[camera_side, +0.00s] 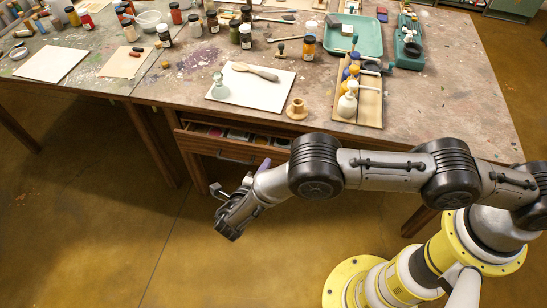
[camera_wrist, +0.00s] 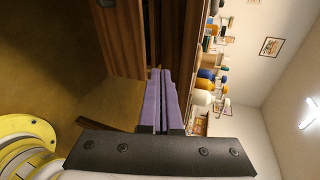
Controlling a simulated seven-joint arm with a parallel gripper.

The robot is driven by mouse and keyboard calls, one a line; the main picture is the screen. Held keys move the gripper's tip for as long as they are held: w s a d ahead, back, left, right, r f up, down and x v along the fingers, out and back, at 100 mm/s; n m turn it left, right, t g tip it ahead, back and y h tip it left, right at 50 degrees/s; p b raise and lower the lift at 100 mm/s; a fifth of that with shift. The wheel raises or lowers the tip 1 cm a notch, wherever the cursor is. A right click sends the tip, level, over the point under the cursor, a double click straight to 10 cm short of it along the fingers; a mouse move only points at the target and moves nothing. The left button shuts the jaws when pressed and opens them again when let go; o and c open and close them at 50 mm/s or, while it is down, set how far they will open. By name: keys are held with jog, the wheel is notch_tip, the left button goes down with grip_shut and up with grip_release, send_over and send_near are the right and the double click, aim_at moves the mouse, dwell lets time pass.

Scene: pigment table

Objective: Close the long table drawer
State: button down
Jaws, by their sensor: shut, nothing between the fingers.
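The long wooden table drawer (camera_side: 218,148) is pulled out from under the table's front edge in the side view. Its inside shows several coloured items, and its right part is hidden behind my arm. My gripper (camera_side: 264,164) is just in front of and below the drawer front, its purple fingers pointing up toward it. In the wrist view the fingers of my gripper (camera_wrist: 160,73) are shut together and empty. Brown wooden panels (camera_wrist: 125,38) stand beyond the fingertips there; I cannot tell which belongs to the drawer. Whether the fingers touch the drawer is unclear.
The paint-stained table (camera_side: 455,105) carries a white board (camera_side: 225,93), a wooden tray with bottles (camera_side: 342,118), a teal tray (camera_side: 368,30) and several jars. A table leg (camera_side: 155,145) stands left of the drawer. The floor (camera_side: 80,230) in front is clear.

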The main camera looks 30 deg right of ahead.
jog(key=n+t, duration=0.1)
jog(key=n, duration=0.1)
send_near(276, 152)
jog(key=shift+y, duration=0.3)
jog(key=x, duration=0.5)
jog(key=shift+d, duration=0.3)
jog(key=shift+w+d, duration=0.35)
jog(key=shift+w, duration=0.1)
jog(key=shift+w+d, duration=1.9)
jog(key=shift+r, duration=0.1)
